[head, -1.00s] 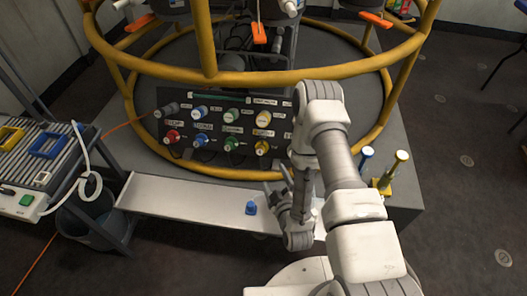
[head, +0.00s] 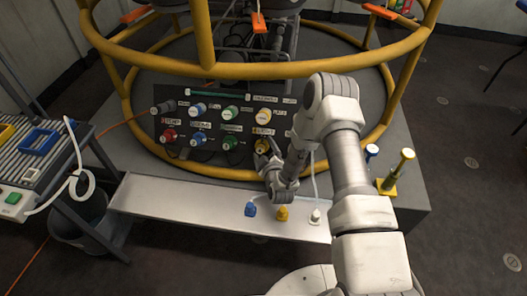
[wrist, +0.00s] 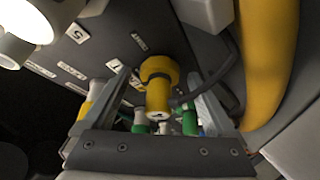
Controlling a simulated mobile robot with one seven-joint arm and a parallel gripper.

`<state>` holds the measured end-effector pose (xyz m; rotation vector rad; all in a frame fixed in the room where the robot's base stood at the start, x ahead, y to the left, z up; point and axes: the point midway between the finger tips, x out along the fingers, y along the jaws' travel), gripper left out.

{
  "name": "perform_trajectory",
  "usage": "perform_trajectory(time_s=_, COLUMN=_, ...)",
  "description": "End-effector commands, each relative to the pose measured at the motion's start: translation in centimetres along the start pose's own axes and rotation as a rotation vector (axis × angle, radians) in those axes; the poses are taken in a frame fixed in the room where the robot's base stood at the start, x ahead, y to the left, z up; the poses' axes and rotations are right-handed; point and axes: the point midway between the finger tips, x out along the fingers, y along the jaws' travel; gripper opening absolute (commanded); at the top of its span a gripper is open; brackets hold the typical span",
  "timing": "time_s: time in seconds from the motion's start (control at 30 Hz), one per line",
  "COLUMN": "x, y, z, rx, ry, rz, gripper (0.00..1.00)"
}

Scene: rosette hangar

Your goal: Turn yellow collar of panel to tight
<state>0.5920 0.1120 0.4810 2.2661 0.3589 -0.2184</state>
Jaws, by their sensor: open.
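The dark panel (head: 180,150) carries two rows of coloured connectors inside the yellow ring frame. A yellow collar (head: 261,145) sits in the lower row at the right, partly hidden by my gripper (head: 267,158). Another yellow collar (head: 263,115) with a pale face is above it. In the wrist view, a yellow collar (wrist: 158,75) with a dark band stands between the two fingers of my gripper (wrist: 158,85). The fingers are spread, with a gap visible on both sides of the collar. Its tightness mark cannot be read.
The white shelf (head: 160,198) below the panel holds a blue cap (head: 250,209), a yellow cap (head: 282,213) and a white cap (head: 315,215). The yellow ring frame (head: 215,172) curves just below the panel.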

Motion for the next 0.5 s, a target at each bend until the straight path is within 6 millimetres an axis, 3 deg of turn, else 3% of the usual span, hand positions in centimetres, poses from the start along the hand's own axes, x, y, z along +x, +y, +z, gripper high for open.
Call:
perform_trajectory(time_s=0.2, x=0.03, y=0.02, z=-0.03, rx=0.0, ry=0.0, rz=0.0, gripper=0.91)
perform_trajectory(time_s=0.5, x=0.01, y=0.0, z=-0.02, rx=0.0, ry=0.0, rz=0.0, gripper=0.39)
